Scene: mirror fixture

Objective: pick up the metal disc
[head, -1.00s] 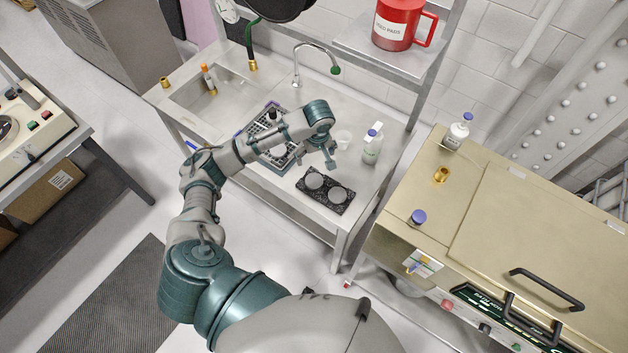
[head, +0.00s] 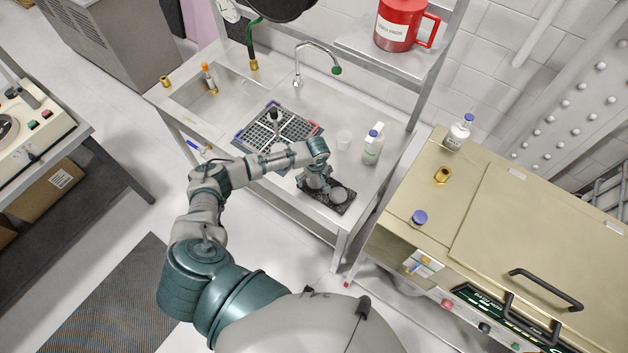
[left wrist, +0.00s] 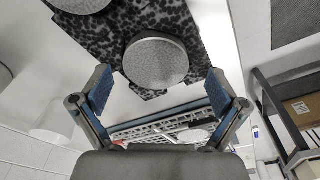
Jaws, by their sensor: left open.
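Two round grey discs lie on a black speckled mat (head: 349,204) at the front of the steel sink bench. One disc (head: 338,195) shows in the head view just right of my left gripper (head: 318,188); the other is hidden behind the gripper. In the left wrist view, a speckled grey disc (left wrist: 156,62) lies on the mat (left wrist: 195,22), centred just beyond the open fingers (left wrist: 160,90). Part of the second disc (left wrist: 80,4) shows at the top left edge. The blue-padded fingers are apart with nothing between them. My right gripper is not in view.
A grid rack (head: 272,128) stands behind the arm on the bench. The sink (head: 200,95) and a curved tap (head: 318,50) are farther back. A brass-coloured machine (head: 440,200) stands right.

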